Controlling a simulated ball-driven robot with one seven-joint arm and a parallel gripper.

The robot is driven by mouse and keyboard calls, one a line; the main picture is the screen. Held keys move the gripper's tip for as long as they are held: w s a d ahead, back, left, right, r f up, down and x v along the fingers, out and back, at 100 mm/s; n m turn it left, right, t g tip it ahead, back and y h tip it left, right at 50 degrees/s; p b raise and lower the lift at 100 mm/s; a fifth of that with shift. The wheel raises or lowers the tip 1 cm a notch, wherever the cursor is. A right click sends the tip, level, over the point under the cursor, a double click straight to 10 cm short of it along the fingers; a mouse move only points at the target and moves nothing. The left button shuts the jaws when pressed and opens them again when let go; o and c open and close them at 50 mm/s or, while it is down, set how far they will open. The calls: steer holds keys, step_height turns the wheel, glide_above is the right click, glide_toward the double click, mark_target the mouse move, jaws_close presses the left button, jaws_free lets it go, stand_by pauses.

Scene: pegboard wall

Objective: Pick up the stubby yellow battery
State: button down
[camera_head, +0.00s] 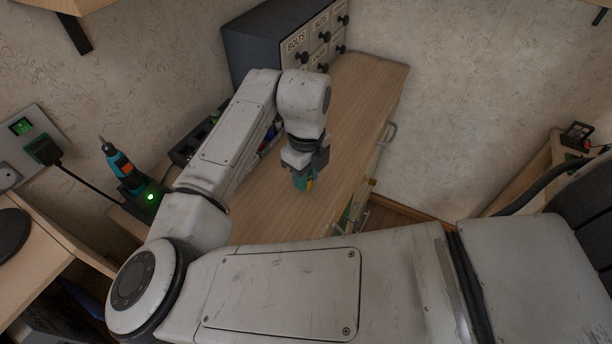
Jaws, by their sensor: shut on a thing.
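My gripper (304,173) points down over the wooden workbench (345,130), below the end of my arm. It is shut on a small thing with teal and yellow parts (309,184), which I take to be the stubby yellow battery. Much of this thing is hidden by the gripper and my wrist. I cannot tell whether it touches the bench top or hangs just above it.
A dark cabinet of labelled drawers (262,42) stands at the back of the bench. A dark tray (187,150) lies partly behind my arm. The bench right of my gripper is clear.

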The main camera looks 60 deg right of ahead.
steer(key=shift+r, duration=0.15)
steer(key=shift+r, duration=0.25)
step_height(320, 180, up, 2)
steer(key=shift+r+b, duration=0.1)
steer(key=shift+b, duration=0.2)
steer(key=s+a+r, duration=0.2)
steer(key=s+r, duration=0.3)
steer(key=s, duration=0.1)
steer(key=s+a+r, duration=0.2)
steer(key=s+r, duration=0.3)
steer(key=s, duration=0.2)
steer(key=shift+s+a, duration=0.2)
steer(key=shift+a, duration=0.2)
